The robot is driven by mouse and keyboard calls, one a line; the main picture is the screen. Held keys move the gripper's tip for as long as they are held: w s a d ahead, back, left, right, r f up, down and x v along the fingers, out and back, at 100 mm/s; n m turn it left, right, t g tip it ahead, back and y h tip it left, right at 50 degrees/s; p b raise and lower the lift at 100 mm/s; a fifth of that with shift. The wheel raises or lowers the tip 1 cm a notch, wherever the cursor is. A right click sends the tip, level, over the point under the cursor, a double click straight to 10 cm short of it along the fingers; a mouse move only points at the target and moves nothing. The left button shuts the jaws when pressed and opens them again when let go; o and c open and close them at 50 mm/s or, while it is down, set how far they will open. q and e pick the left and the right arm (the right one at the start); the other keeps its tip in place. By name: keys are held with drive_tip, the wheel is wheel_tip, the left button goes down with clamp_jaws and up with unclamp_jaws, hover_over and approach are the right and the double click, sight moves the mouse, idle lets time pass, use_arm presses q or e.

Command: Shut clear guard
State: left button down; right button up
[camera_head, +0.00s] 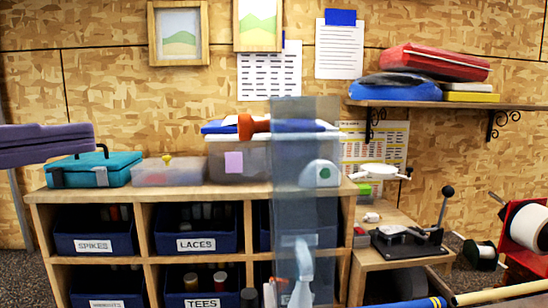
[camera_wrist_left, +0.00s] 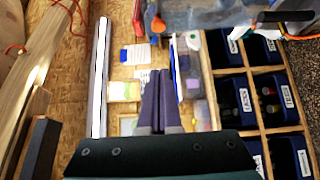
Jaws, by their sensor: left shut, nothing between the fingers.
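The clear guard (camera_head: 306,150) is a tall, see-through grey-blue panel. It stands upright in the middle of the head view, in front of the shelf unit. A pale blue handle-like shape (camera_head: 301,265) shows at its lower part; I cannot tell whether it is on the panel or behind it. My left gripper (camera_head: 90,141) comes in from the left edge, well left of the guard and apart from it. Its purple fingers are together with nothing between them, and they show in the left wrist view (camera_wrist_left: 158,100). My right gripper is not in view.
A shelf unit (camera_head: 140,194) holds labelled dark blue bins. On its top are a teal case (camera_head: 95,170) and clear boxes (camera_head: 169,171). A black lever device (camera_head: 408,242) stands on a lower bench at right. A red-framed spool (camera_head: 528,228) is at the right edge.

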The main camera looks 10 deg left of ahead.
use_arm(q)
drive_tip(key=w+d+p, duration=0.7)
drive_tip(key=w+d, duration=0.2)
drive_tip(key=shift+r+p, duration=0.1)
drive_tip(key=shift+p, duration=0.25)
